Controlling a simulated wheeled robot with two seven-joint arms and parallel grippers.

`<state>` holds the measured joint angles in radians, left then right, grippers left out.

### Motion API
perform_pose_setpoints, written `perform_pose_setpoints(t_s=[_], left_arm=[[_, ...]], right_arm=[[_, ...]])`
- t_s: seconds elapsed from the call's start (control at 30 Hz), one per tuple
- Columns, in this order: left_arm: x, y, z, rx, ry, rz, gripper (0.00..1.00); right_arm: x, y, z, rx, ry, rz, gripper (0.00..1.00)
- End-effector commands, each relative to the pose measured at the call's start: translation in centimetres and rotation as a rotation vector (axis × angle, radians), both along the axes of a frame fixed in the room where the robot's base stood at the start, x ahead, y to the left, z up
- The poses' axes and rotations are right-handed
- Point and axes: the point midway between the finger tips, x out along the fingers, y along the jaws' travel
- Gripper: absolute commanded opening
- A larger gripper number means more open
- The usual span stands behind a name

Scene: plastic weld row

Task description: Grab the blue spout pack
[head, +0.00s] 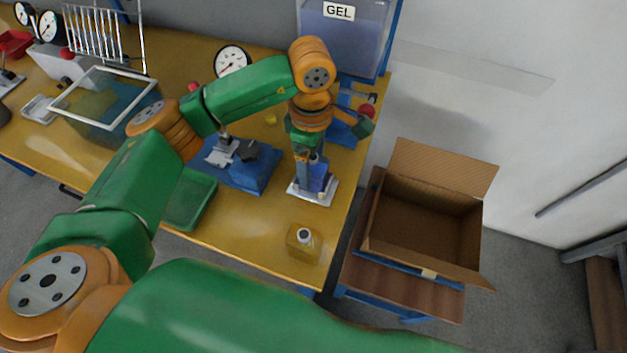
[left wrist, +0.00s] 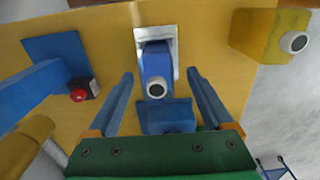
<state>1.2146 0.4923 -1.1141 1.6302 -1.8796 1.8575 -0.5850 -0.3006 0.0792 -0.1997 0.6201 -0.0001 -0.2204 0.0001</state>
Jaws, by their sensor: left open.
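The blue spout pack (head: 319,178) stands on a small white plate (head: 325,198) near the right edge of the yellow bench. In the left wrist view the blue pack (left wrist: 156,62) shows its round white spout with a dark centre, facing the camera. My left gripper (head: 311,165) is over the pack in the head view and partly covers it. In the left wrist view my left gripper (left wrist: 160,76) has its two blue fingers apart, one on each side of the pack. My right gripper is not in view.
A yellow spout pack (head: 304,243) stands near the bench's front right corner. A blue fixture (head: 250,168) and a green tray (head: 190,200) lie to the left. The GEL tank (head: 345,40) is behind. An open cardboard box (head: 425,215) sits on a side table.

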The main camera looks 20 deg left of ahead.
Motion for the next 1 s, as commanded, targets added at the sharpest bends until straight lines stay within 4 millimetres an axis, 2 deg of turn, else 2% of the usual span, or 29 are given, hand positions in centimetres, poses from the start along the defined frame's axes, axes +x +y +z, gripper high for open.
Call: perform_pose_setpoints(t_s=[0.23,0.33,0.43,0.6,0.9,0.93,1.0], left_arm=[[0.2,0.0,-3.7,0.001,0.007,0.002,0.85],[0.3,-0.1,-5.7,0.000,0.005,0.001,0.85],[0.4,0.0,-6.4,0.000,0.002,-0.001,0.85],[0.4,0.0,-6.5,0.000,0.001,-0.001,0.85],[0.4,0.0,-6.5,0.000,0.000,-0.001,0.04],[0.4,0.0,-6.5,0.000,0.000,-0.001,0.00],[0.4,0.0,-6.4,0.000,0.000,-0.001,0.00]], right_arm=[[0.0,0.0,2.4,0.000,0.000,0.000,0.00],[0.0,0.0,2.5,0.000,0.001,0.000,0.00],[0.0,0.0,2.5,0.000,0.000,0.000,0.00],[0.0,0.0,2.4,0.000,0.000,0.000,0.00],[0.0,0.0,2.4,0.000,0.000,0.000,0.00],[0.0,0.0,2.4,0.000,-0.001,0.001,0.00],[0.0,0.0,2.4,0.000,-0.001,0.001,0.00]])
